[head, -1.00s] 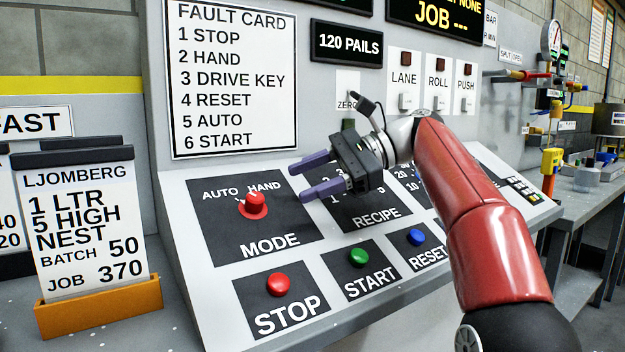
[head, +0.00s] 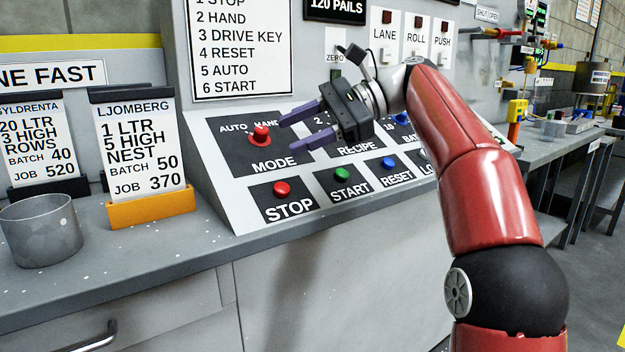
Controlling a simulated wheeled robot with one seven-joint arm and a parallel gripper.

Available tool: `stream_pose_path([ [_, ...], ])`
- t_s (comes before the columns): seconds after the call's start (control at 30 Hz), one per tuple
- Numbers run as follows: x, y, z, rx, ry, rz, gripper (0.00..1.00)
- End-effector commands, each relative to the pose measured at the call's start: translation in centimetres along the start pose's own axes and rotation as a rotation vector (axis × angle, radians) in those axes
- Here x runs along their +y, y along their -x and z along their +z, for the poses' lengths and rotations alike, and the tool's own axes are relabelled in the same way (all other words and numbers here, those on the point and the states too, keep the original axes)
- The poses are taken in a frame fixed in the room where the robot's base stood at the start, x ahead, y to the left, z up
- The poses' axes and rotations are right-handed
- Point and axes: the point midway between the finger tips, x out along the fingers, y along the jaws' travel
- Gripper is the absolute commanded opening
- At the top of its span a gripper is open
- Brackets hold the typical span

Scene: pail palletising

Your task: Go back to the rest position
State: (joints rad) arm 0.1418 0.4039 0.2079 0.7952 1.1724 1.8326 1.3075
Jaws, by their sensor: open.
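My gripper (head: 307,128) is open and empty in the head view. Its two purple fingers point left, in front of the sloped control panel (head: 222,208). The fingertips are just right of the red mode knob (head: 261,133) and appear apart from it. My gripper body covers part of the recipe area (head: 360,150). My red arm reaches in from the lower right with its elbow bent.
Red stop (head: 281,188), green start (head: 341,174) and blue reset (head: 388,162) buttons lie below the gripper. At left stand the Ljomberg card (head: 140,150) in an orange holder and a grey cup (head: 41,230) near the bench (head: 200,245) edge. Floor shows at right.

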Motion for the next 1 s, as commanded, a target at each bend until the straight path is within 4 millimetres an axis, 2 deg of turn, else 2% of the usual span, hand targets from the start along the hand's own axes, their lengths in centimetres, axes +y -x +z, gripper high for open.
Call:
stream_pose_path([
  [0.37, 2.2, -1.8, -0.9, 0.178, 0.066, -0.011, 0.49],
  [0.57, 5.5, -2.7, -2.2, 0.350, 0.149, 0.009, 0.49],
  [0.67, 8.4, -2.8, -3.3, 0.472, 0.219, 0.042, 0.49],
  [0.77, 13.0, -2.7, -4.9, 0.627, 0.320, 0.110, 0.49],
  [0.87, 18.5, -2.0, -6.8, 0.780, 0.442, 0.214, 0.49],
  [1.0, 26.9, -0.8, -9.6, 0.951, 0.630, 0.411, 0.49],
])
